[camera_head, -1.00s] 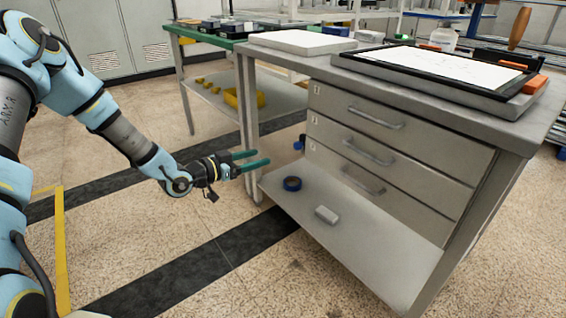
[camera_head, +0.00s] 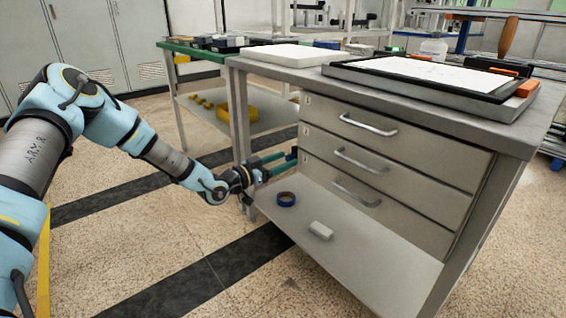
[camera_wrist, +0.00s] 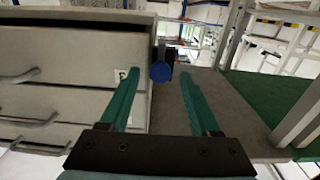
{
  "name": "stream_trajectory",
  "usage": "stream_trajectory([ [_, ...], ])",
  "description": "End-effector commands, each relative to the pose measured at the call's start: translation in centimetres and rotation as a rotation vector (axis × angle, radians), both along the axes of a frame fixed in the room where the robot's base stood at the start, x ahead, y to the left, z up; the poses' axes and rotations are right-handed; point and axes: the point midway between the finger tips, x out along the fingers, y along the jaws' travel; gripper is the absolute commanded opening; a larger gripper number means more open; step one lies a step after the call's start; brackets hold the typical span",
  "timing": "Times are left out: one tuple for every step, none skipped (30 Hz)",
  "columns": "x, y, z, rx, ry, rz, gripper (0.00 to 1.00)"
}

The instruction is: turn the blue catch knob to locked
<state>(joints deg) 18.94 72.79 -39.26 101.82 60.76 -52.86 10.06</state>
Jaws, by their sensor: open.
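The blue catch knob (camera_wrist: 160,72) shows in the wrist view as a round blue end at the side of the drawer cabinet, with a dark part beside it. My gripper (camera_wrist: 160,78) is open, its two green fingers pointing toward the knob, one to each side of it in the picture. I cannot tell whether the fingertips reach around it. In the head view my gripper (camera_head: 286,160) is at the left side of the drawers, above the lower shelf, and the knob is mostly hidden by the fingers. The knob's turned position cannot be made out.
The drawer cabinet (camera_head: 400,155) has several drawers with bar handles. A green-topped table (camera_head: 185,46) stands behind. The floor in front is clear.

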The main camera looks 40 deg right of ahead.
Motion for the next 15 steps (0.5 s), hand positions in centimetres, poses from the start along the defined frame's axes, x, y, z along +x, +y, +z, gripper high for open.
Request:
stream_trajectory([
  [0.01,-0.18,-0.02,0.000,0.000,0.000,0.63],
  [0.02,-0.23,-0.01,0.000,0.000,0.000,0.63],
  [0.01,-0.27,0.00,0.000,0.000,0.001,0.63],
  [0.01,-0.28,0.00,0.000,0.000,0.001,0.63],
  [0.01,-0.28,0.00,0.000,0.000,0.001,0.63],
  [0.01,-0.28,0.00,0.000,0.000,0.001,0.63],
  [0.01,-0.27,0.00,0.000,0.000,0.001,0.63],
  [0.01,-0.27,0.00,0.000,0.000,0.001,0.63],
  [0.00,-0.26,0.00,0.000,0.000,0.001,0.63],
  [0.00,-0.26,-0.01,0.000,0.000,0.000,0.60],
  [0.00,-0.26,-0.01,0.000,0.000,0.001,0.57],
  [0.01,-0.25,-0.01,0.001,0.000,0.000,0.52],
  [0.01,-0.25,-0.01,0.000,0.000,0.000,0.49],
  [0.01,-0.25,-0.01,0.001,0.000,0.000,0.45],
  [0.01,-0.25,-0.01,0.001,0.000,0.000,0.41],
])
